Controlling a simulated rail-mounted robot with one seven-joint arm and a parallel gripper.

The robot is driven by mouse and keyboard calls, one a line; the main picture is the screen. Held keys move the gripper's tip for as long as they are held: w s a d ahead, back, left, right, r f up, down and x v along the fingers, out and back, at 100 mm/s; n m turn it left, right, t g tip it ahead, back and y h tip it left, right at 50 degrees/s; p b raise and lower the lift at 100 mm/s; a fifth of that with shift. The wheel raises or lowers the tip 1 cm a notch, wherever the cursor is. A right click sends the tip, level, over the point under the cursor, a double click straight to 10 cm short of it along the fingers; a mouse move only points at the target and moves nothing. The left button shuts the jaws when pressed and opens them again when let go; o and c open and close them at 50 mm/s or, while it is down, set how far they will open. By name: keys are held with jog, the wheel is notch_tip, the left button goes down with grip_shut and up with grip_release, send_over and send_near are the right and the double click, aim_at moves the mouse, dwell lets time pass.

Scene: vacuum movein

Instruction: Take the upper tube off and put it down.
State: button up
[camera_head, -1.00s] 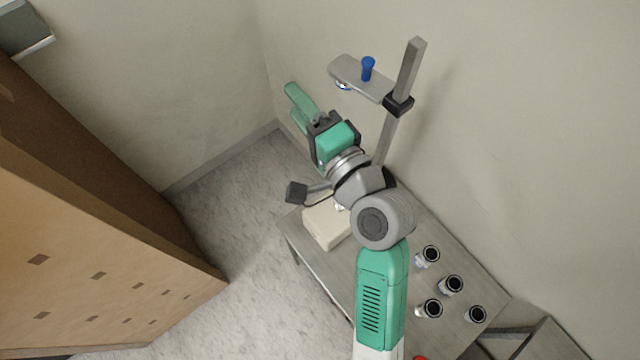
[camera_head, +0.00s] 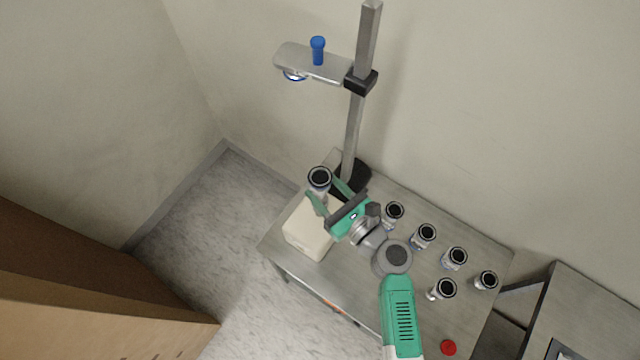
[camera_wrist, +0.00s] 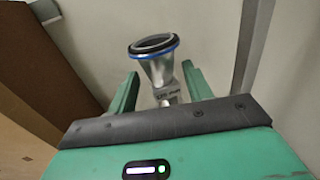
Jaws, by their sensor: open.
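A silvery tube (camera_head: 319,181) with a dark, open flared top stands above the beige block (camera_head: 309,229). In the wrist view the tube (camera_wrist: 160,68) shows a blue ring under its rim and narrows downward. My gripper (camera_head: 325,190) is open. Its two green fingers lie either side of the tube's lower part in the wrist view, with gaps visible on both sides. I cannot tell how far the tube reaches in between them. The tube's foot is hidden behind my gripper's body.
A stand (camera_head: 353,135) rises behind, its grey plate (camera_head: 310,62) carrying a blue knob (camera_head: 317,50) and a blue-ringed part below. Several similar tubes (camera_head: 424,236) stand on the grey table (camera_head: 340,290) to the right, near a red disc (camera_head: 448,347). A wooden cabinet is left.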

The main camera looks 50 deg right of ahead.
aim_at(313, 170)
jog(key=w, duration=0.4)
jog(key=shift+d+r, duration=0.1)
jog(key=shift+d, duration=0.2)
grip_shut()
jog(key=shift+r, duration=0.15)
jog(key=shift+r, duration=0.3)
jog(key=r, duration=0.1)
jog(key=r+p, duration=0.1)
jog(key=r, duration=0.1)
jog(key=shift+s+a, duration=0.1)
jog(key=shift+s, duration=0.2)
jog(key=s+a+r+p, duration=0.1)
jog(key=s+a+r, duration=0.1)
jog(key=s, duration=0.5)
jog(key=s+a+r+p, duration=0.2)
jog(key=s+a, duration=0.2)
jog(key=s, duration=0.3)
jog(key=shift+a+p, duration=0.2)
jog(key=shift+p, duration=0.1)
